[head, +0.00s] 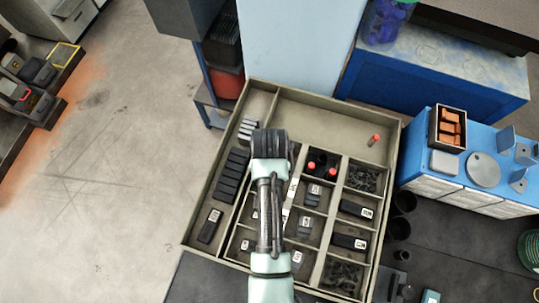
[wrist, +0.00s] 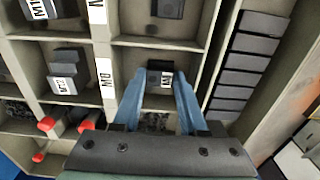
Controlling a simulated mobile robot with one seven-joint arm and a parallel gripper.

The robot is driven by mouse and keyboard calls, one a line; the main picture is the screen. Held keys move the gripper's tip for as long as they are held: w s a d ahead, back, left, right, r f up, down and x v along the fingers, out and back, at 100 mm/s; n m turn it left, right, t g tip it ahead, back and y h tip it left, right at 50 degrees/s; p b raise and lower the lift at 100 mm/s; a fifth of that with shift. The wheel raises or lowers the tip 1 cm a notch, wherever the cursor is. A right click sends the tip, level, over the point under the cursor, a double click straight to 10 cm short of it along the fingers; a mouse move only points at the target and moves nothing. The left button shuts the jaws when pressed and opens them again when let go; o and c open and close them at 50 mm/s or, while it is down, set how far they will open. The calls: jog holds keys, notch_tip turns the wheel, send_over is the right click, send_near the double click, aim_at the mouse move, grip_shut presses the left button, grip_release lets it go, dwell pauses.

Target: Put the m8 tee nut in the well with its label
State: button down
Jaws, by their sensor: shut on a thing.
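My gripper (wrist: 160,88) has its two blue fingers shut on a dark block with a white label (wrist: 160,78), which I take to be the m8 tee nut; its print is too small to read surely. The block is inside or just above a well of the divided tray (wrist: 160,42); I cannot tell if it touches the floor. A white label (wrist: 106,78) on the divider left of this well seems to read M8. In the head view my arm covers the gripper and held block, over the left-middle of the tray (head: 320,107).
Neighbouring wells hold labelled dark blocks (wrist: 65,75), red-tipped parts (wrist: 48,124) and loose dark bits (head: 362,180). Dark blocks line a long side compartment (wrist: 245,65). The back compartment is mostly bare, with one red-capped part (head: 374,139). A blue cabinet (head: 470,180) stands right.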

jog(key=shift+f, duration=0.1)
jog(key=c, duration=0.7)
grip_release()
notch_tip(320, 180, up, 12)
jog(key=shift+r+p, duration=0.15)
jog(key=shift+p, duration=0.5)
